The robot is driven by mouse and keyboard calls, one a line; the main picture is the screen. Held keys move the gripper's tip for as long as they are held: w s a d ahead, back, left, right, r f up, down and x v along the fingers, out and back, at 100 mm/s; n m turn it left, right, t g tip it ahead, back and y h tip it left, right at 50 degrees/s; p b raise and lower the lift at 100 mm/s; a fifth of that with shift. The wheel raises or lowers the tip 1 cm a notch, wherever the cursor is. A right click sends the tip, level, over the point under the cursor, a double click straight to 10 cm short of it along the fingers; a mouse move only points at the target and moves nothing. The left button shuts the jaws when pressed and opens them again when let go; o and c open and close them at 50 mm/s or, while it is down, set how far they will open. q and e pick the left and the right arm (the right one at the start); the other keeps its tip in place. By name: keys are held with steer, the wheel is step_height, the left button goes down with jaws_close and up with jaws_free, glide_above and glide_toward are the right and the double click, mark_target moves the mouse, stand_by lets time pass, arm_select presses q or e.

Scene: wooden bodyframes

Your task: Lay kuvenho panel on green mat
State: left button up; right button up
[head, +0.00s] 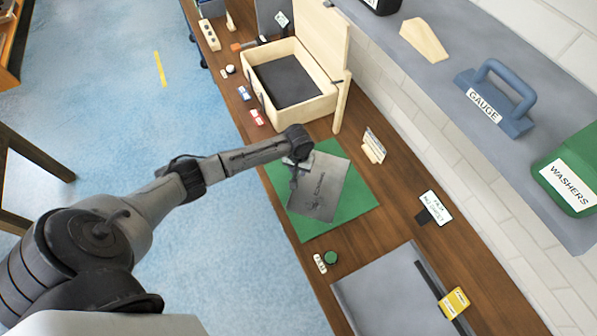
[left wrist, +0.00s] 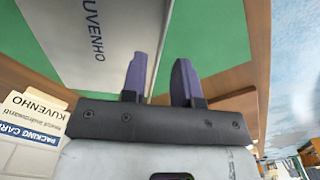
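The kuvenho panel (head: 325,190) is a flat grey sheet with dark lettering. It appears to lie on the green mat (head: 352,207), turned slightly relative to the mat's edges. In the left wrist view the panel (left wrist: 95,45) shows its KUVENHO lettering, with green mat (left wrist: 210,35) beside it. My left gripper (head: 296,172) is at the panel's upper left edge. In the left wrist view its two fingers (left wrist: 160,80) stand apart near the panel's edge, with a gap between them. I cannot tell whether they touch the panel. My right gripper is not in view.
An open wooden box (head: 300,108) stands beyond the mat. A small card on a stand (head: 373,147) is right of it. A grey plate (head: 385,298) lies on the near bench. A shelf above holds a blue gauge (head: 495,98) and a green washers bin (head: 575,170).

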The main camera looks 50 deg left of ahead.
arm_select(q)
step_height(320, 180, up, 8)
steer(key=r, duration=0.1)
steer(key=s+d+f+m+t+h, duration=0.1)
steer(key=s+d+f+m, duration=0.15)
steer(key=s+d, duration=0.45)
steer(key=s+d+f+m+t, duration=0.1)
steer(key=s+d+f+m, duration=0.15)
steer(key=s+d, duration=0.4)
steer(key=s+d+r+m, duration=0.1)
steer(key=s+r, duration=0.2)
steer(key=s, duration=0.3)
steer(key=s+d+r+m+t, duration=0.1)
steer(key=s+r+m, duration=0.1)
steer(key=s, duration=0.5)
steer(key=shift+d+r+t+y+p, duration=0.2)
steer(key=shift+r+t+y+p, duration=0.15)
steer(key=shift+r, duration=0.25)
steer(key=shift+w, duration=0.1)
